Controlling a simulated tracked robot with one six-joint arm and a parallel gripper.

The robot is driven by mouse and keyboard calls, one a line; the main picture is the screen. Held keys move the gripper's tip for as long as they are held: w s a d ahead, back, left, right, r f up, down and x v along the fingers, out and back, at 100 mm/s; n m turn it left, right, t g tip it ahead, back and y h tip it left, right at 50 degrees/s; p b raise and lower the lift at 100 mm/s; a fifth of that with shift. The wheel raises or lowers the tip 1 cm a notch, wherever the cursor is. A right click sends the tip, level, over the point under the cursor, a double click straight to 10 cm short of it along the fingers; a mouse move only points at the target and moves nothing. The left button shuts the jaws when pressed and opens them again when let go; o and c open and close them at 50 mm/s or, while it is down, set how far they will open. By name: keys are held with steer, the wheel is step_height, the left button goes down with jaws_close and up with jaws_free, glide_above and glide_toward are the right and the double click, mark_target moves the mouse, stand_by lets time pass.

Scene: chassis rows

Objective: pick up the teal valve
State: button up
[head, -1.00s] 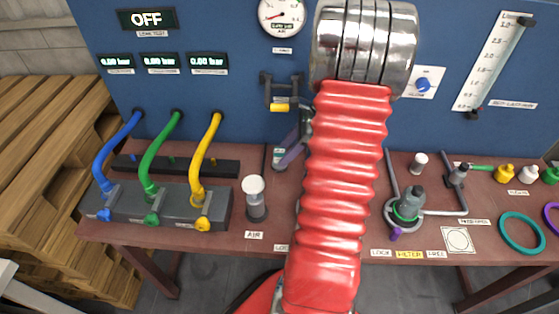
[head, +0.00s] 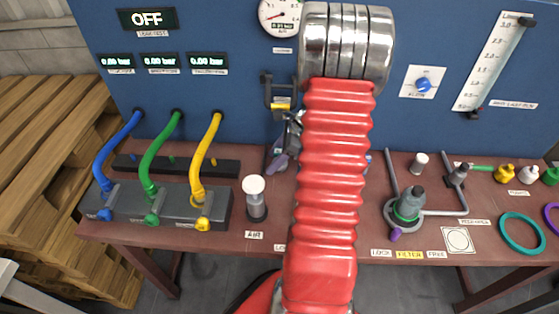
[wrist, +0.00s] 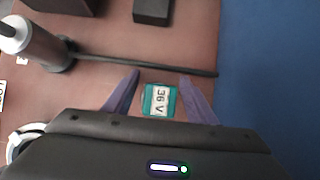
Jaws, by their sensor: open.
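The teal valve (wrist: 160,100) shows in the wrist view as a small teal block with a white label reading "36 V", lying on the brown bench top. My gripper (wrist: 160,88) is open, with one purple finger on each side of the valve and a gap to each. I cannot tell how far above the bench the fingertips are. In the head view my gripper (head: 280,160) is partly hidden behind my red arm, and the valve cannot be made out there.
A white-topped grey cylinder (head: 255,196) stands on the bench left of my gripper, with a dark rod (wrist: 140,66) near the valve. A grey block with hoses (head: 170,207) is farther left. The blue panel (head: 240,100) rises behind.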

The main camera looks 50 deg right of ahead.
steer(key=shift+c, duration=0.6)
jaws_close()
stand_by(0.4)
